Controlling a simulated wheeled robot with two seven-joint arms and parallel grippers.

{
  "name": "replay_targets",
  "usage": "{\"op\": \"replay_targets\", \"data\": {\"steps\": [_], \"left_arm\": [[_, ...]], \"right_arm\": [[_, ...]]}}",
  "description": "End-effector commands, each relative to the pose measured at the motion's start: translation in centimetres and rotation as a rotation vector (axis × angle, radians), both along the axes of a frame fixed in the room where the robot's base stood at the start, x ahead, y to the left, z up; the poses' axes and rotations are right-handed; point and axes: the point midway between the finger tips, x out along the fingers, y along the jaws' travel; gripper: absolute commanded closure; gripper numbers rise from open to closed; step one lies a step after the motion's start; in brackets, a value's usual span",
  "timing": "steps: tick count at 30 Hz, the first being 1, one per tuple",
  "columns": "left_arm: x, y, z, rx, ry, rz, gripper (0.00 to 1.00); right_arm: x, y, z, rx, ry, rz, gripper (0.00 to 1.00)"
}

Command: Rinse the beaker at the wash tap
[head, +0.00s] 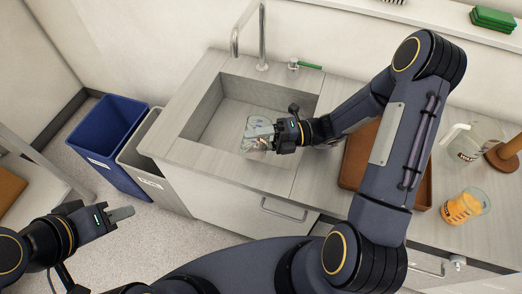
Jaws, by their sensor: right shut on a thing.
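My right gripper (268,142) is shut on a clear glass beaker (259,127). It holds the beaker over the front right part of the sink (214,105), and the beaker looks tilted. The gripper partly hides it, and I cannot tell whether anything is inside. The wash tap (262,42) is a tall curved metal spout behind the sink, apart from the beaker. A small valve with a green lever (308,66) stands right of the spout. No water shows. My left gripper (122,214) is low at the left, over the floor, with its finger opening unclear.
A blue bin (108,135) and a grey bin (140,140) stand left of the counter. Green sponges (494,18) lie on the shelf.

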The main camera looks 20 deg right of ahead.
Motion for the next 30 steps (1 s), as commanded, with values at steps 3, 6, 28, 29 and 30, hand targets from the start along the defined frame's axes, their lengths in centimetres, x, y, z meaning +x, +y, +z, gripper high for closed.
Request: {"op": "replay_targets", "data": {"steps": [3,6,28,29,30], "left_arm": [[0.0,0.0,0.3,0.0,0.0,0.0,0.67],[0.0,0.0,0.4,0.0,0.0,0.0,0.67],[0.0,0.0,1.5,0.0,0.0,0.0,0.67],[0.0,0.0,1.6,0.0,0.0,0.0,0.67],[0.0,0.0,1.6,0.0,0.0,0.0,0.67]], "right_arm": [[0.0,0.0,0.2,0.006,0.011,0.0,0.72],[0.1,0.0,0.2,0.009,0.018,-0.001,0.72],[0.2,-0.1,0.6,0.039,0.076,-0.001,0.72],[0.3,-0.1,0.6,0.04,0.079,0.0,0.72],[0.3,-0.1,0.7,0.041,0.083,0.0,0.72]]}}
